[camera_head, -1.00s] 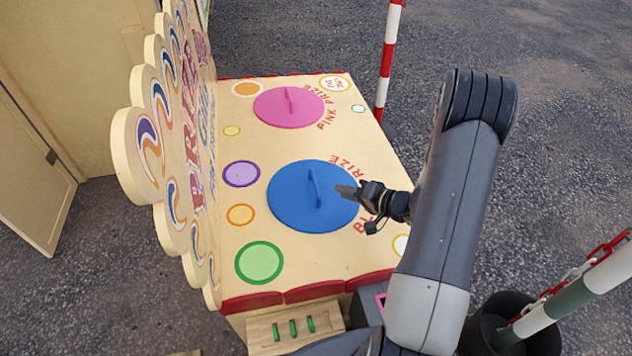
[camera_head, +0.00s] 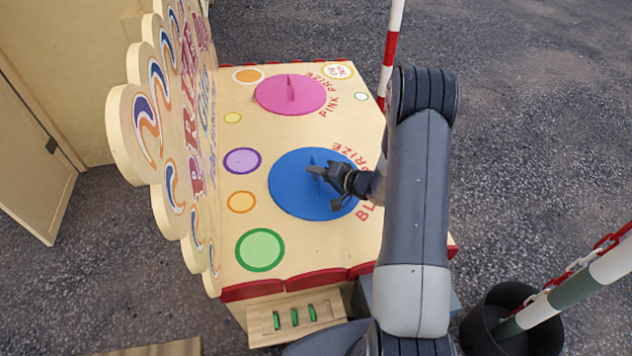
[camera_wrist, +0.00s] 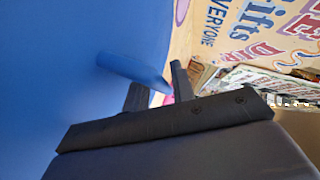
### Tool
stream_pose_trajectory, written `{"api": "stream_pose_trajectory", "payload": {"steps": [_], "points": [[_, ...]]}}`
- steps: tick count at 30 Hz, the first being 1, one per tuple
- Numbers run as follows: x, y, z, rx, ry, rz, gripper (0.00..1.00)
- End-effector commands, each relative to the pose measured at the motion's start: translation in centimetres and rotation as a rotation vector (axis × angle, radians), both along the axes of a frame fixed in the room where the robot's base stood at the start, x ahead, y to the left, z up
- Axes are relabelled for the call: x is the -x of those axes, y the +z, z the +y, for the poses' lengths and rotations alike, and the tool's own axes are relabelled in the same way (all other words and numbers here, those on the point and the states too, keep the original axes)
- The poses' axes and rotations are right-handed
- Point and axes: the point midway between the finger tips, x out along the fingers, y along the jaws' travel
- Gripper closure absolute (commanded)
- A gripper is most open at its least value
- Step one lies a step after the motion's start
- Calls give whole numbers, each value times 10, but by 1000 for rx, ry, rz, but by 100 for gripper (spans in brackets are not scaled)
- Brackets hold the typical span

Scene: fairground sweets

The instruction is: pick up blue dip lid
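The blue dip lid (camera_head: 292,192) is a flat round disc with a thin upright handle (camera_head: 314,158), lying on the cream stall top. In the wrist view the lid (camera_wrist: 60,65) fills the left side, and its handle (camera_wrist: 135,69) points towards my fingers. My gripper (camera_head: 316,172) is at the handle, over the middle of the lid. In the wrist view my gripper (camera_wrist: 160,82) has its two dark fingers apart, with the handle's end between them. Whether either finger touches the handle cannot be told. My gripper hides part of the lid's right side.
A pink lid (camera_head: 290,95) lies further back on the stall top (camera_head: 310,250). A scalloped sign board (camera_head: 190,130) stands along the left edge. A red-and-white post (camera_head: 390,50) stands behind, and a striped pole (camera_head: 560,300) in a black base stands at front right.

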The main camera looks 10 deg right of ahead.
Motion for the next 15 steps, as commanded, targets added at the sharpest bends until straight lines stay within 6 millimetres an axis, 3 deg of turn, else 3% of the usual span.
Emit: {"api": "stream_pose_trajectory", "payload": {"steps": [5,13,15], "points": [[0,0,0,0,0,0,77],[0,0,0,0,0,0,100],[0,0,0,0,0,0,100]]}}
